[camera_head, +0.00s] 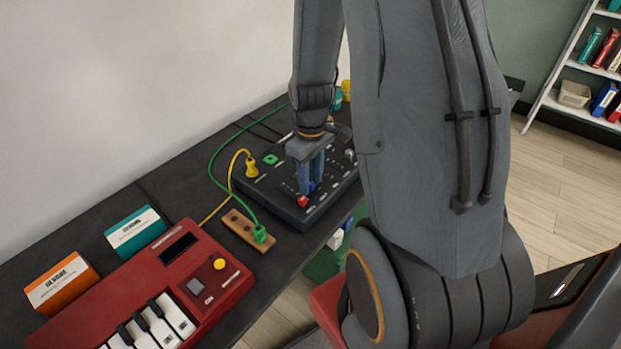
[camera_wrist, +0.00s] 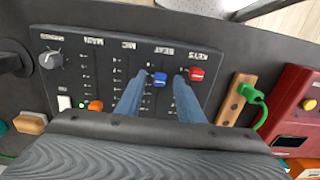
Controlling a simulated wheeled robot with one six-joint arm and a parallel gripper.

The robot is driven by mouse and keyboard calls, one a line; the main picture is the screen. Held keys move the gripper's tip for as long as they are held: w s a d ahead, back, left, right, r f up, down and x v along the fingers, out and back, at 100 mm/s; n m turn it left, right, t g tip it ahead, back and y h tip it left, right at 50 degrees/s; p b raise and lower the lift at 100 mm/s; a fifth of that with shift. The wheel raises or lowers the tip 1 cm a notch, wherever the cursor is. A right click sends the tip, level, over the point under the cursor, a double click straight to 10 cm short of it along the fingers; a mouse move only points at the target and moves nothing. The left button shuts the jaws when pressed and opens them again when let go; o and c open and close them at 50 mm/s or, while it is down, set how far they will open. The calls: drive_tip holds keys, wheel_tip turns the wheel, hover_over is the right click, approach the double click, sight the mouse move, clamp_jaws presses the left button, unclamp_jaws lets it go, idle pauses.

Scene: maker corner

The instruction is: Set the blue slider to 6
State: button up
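The blue slider (camera_wrist: 160,79) is on the dark mixer panel (camera_wrist: 221,62), in the track labelled BEAT; the panel appears upside down in the wrist view. Its knob sits near the label end of the track; the scale numbers are too small to read. My gripper (camera_wrist: 161,75) is open, with one blue-grey finger on each side of the blue knob and small gaps visible. In the head view, my gripper (camera_head: 311,188) points down at the panel, and the blue slider (camera_head: 312,185) is partly hidden by the fingers.
A red slider (camera_wrist: 196,73) is close beside one finger. An orange slider (camera_wrist: 95,106) and a round knob (camera_wrist: 50,60) are farther off. A wooden block (camera_head: 243,229) with a green plug (camera_head: 260,233) and a red keyboard (camera_head: 196,250) stand nearby. Cables loop behind.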

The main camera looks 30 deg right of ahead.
clamp_jaws()
drive_tip(key=shift+w, duration=0.1)
drive_tip(key=w, duration=0.1)
drive_tip(key=w+a, duration=0.1)
drive_tip(key=w, duration=0.1)
drive_tip(key=shift+w+a, duration=0.15)
unclamp_jaws()
wheel_tip(320, 180, up, 8)
drive_tip(key=b, duration=0.1)
idle(0.5)
idle(0.4)
